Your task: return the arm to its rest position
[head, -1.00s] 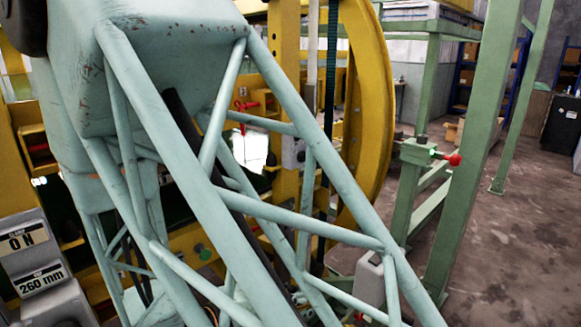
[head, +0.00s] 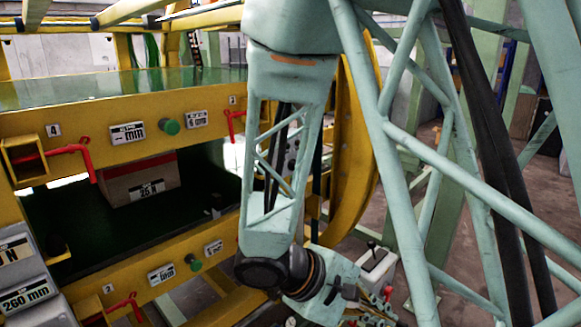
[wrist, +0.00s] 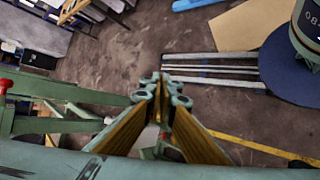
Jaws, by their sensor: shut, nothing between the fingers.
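My gripper (wrist: 162,84) shows in the wrist view with its two fingers together and nothing between them. It points out over the brown floor and touches nothing that I can see. In the head view my pale green lattice arm (head: 272,190) hangs down in the middle, in front of the yellow ring (head: 358,120). Its dark wrist joint (head: 290,270) is at the lower centre. The fingers cannot be made out clearly in the head view.
The yellow ring machine fills the left, with a cardboard box (head: 140,182) inside and red clamps (head: 75,152) on its beams. A grey label box (head: 25,280) stands lower left. In the wrist view a green frame (wrist: 70,115) is at left and a blue round base (wrist: 290,75) at right.

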